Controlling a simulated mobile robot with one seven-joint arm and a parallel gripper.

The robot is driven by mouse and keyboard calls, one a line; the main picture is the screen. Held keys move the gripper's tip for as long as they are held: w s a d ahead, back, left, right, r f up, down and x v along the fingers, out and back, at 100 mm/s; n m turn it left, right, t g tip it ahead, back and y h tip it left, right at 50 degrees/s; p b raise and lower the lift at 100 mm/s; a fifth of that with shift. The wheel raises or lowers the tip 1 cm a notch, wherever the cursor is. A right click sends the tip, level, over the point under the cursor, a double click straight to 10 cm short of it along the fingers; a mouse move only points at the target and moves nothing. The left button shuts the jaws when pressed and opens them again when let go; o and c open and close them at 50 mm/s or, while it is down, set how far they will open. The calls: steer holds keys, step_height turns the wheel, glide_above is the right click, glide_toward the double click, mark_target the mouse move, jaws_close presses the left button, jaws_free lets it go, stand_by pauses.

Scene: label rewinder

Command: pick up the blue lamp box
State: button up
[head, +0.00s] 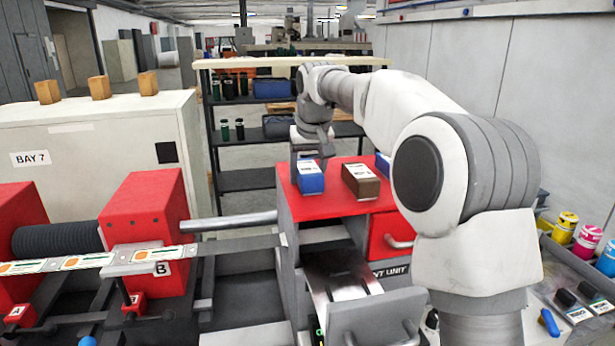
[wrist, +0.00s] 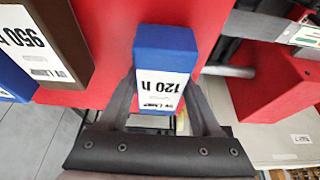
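A blue box (head: 311,183) with a white label stands on the red cabinet top, at its left part. In the wrist view the blue box (wrist: 165,48) shows its label, which reads "120", upside down. My gripper (head: 308,155) is right at this box, pointing down. In the wrist view the two fingers of my gripper (wrist: 163,92) flank its labelled end, close to its sides. They look open; firm contact is not visible. A second blue box (head: 383,163) is partly hidden behind my arm and shows at the wrist view's left edge (wrist: 14,82).
A brown box (head: 361,182) stands between the blue boxes, also seen in the wrist view (wrist: 50,38). The red cabinet top (head: 335,208) is bare in front. A red machine block (head: 143,207) and metal bar stand left. Dark shelves (head: 245,180) stand behind.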

jaws_close()
steer(key=shift+r, duration=0.1)
